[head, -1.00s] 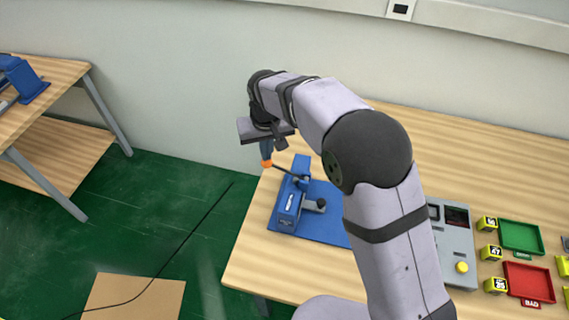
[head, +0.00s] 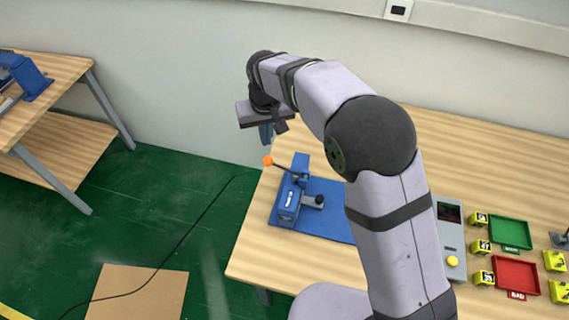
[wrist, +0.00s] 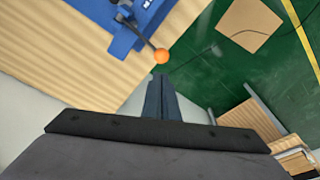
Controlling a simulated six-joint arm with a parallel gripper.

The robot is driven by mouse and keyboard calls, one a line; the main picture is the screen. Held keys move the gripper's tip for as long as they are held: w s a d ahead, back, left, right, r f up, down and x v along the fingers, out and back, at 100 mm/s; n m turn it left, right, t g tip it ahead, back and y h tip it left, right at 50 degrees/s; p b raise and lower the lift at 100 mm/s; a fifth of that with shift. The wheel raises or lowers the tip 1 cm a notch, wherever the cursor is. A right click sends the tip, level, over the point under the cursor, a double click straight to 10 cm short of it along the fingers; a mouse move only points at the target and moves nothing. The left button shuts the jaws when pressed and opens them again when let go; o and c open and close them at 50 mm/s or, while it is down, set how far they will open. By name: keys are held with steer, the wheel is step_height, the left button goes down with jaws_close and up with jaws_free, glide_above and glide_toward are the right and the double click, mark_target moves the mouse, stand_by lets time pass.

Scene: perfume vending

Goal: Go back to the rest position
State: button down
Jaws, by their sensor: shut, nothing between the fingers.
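My gripper (head: 266,133) hangs above the far left corner of the wooden table, pointing down. In the wrist view its blue fingers (wrist: 162,95) are together with nothing between them. The blue press fixture (head: 290,197) stands on the table just below, with a dark lever ending in an orange knob (head: 267,160). The knob also shows in the wrist view (wrist: 161,56), just ahead of the fingertips. A small gap seems to part the fingers from the knob. My arm hides the middle of the table.
A grey control box (head: 452,238) with a yellow button, a green tray (head: 510,232), a red tray (head: 516,275) and several yellow blocks are at the right. A second wooden table (head: 60,150) stands at the left. A cardboard sheet (head: 137,293) and a cable lie on the green floor.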

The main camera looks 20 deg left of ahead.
stand_by(0.4)
steer(key=shift+w+a, duration=0.1)
steer(key=s+d+f+n+g+h, duration=0.1)
steer(key=s+d+f+g+h, duration=0.15)
steer(key=s+d+f, duration=0.95)
steer(key=s+d+r+m+g+b, duration=0.1)
steer(key=s+d+m+b, duration=0.1)
steer(key=s+d, duration=0.45)
steer(key=s+d+m+b, duration=0.15)
steer(key=s+d, duration=0.25)
steer(key=d, duration=0.6)
steer(key=w+d+r+m+t+y+b, duration=0.1)
steer(key=w+d+m+b, duration=0.1)
steer(key=d, duration=0.4)
steer(key=shift+w+r+m+b, duration=0.25)
steer(key=shift+r+m+b, duration=0.05)
steer(key=shift+m+b, duration=0.45)
